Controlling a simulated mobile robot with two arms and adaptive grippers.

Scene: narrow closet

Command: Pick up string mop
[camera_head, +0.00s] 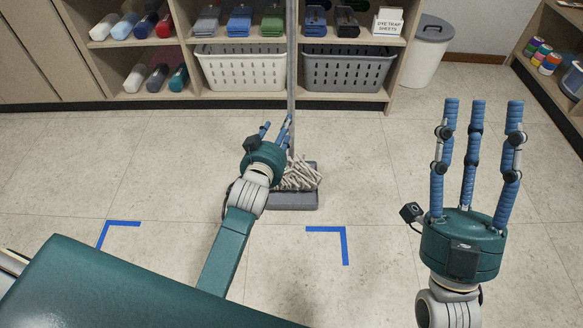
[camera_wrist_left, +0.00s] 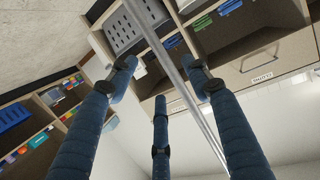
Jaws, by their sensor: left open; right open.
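The string mop stands upright on the floor, its grey handle (camera_head: 291,75) rising past the top of the head view. Its pale string head (camera_head: 300,176) rests on a grey base (camera_head: 293,201). My left gripper (camera_head: 277,129) is open beside the lower handle, just above the mop head, and covers part of it. In the left wrist view the handle (camera_wrist_left: 172,72) crosses diagonally between the blue fingers (camera_wrist_left: 163,85); I cannot tell whether they touch it. My right gripper (camera_head: 477,105) is open and empty, fingers up, at the right.
Shelves hold a white basket (camera_head: 242,70), a grey basket (camera_head: 345,70) and a "DYE TRAP SHEETS" box (camera_head: 388,22) behind the mop. A grey-lidded bin (camera_head: 427,50) stands right of them. Blue tape corners (camera_head: 345,243) mark the otherwise clear floor in front.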

